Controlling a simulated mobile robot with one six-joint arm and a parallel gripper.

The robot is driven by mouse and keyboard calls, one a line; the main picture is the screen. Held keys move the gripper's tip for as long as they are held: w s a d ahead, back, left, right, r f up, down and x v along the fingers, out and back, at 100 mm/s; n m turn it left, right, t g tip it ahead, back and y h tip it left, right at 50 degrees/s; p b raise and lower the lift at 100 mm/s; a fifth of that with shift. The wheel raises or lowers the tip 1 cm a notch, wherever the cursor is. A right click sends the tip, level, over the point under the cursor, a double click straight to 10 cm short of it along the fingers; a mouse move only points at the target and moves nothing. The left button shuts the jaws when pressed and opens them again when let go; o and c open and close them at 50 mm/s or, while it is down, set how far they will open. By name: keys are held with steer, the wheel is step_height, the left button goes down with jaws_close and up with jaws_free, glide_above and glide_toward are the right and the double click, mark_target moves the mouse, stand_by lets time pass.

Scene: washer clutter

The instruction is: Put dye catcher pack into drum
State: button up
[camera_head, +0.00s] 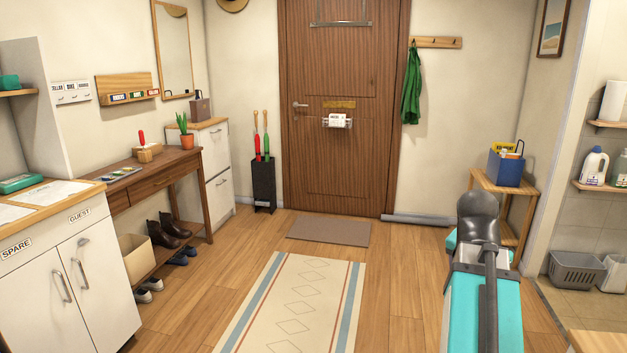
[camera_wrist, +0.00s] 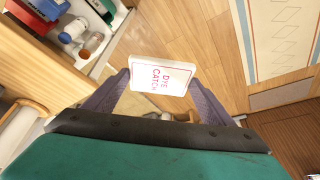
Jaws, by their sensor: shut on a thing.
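In the head view my arm reaches in at the lower right, and neither the gripper's fingers nor the pack can be made out there. No washer or drum shows in either view.
A long cream rug (camera_head: 295,310) lies on the open floor before the wooden door (camera_head: 345,165). A white cabinet (camera_head: 75,290) stands at left. A wooden stand (camera_head: 505,185) with a blue box is at right. A grey basket (camera_head: 575,270) sits on the tiles.

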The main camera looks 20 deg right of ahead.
steer(key=w+a+f+n+t+y+b, duration=0.1)
steer(key=w+a+n, duration=0.4)
steer(key=a, duration=0.7)
steer(key=w+a+f+n+t+y, duration=0.1)
steer(key=w+a+n, duration=0.2)
steer(key=w+a, duration=0.7)
steer(key=w+a+f+n+t+y+b, duration=0.15)
steer(key=w+a+n, duration=0.25)
steer(key=a, duration=1.1)
steer(key=w+r+n+p, duration=0.2)
steer(key=w+r+p, duration=0.2)
steer(key=r+p, duration=0.6)
steer(key=y+p, duration=0.1)
steer(key=p, duration=0.4)
steer(key=shift+a+r, duration=0.15)
steer(key=shift+a, duration=0.05)
steer(key=shift+g, duration=0.25)
steer(key=s+f, duration=0.5)
steer(key=f, duration=0.1)
steer(key=shift+f, duration=0.35)
